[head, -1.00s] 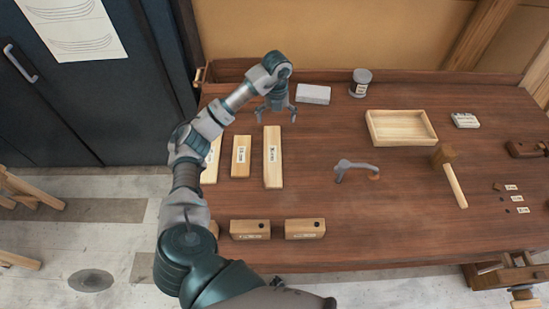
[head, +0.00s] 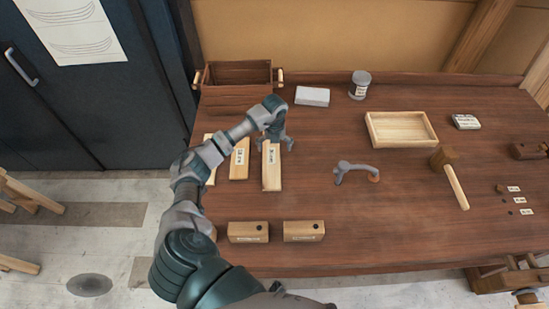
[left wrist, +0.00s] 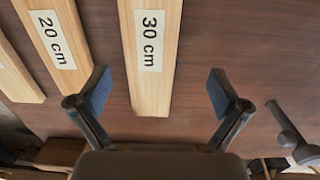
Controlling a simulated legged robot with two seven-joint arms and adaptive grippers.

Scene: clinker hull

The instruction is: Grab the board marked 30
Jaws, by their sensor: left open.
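The board marked 30 cm (left wrist: 150,85) lies flat on the bench and runs between my left gripper's fingers in the left wrist view. In the head view this board (head: 271,174) is the rightmost and longest-looking of the boards, its far end covered by my gripper. My left gripper (head: 274,146) is open and empty above that far end; its two fingers (left wrist: 158,92) stand apart on either side of the board. The board marked 20 cm (left wrist: 50,38) lies to the left and also shows in the head view (head: 239,160). My right gripper does not show.
A third board (head: 208,165) is partly hidden by my arm. Two wooden blocks (head: 248,232) (head: 304,231) lie near the front edge. A grey block (head: 312,96), a wooden tray (head: 402,142), a mallet (head: 449,176) and a grey bent tool (head: 352,168) lie further right.

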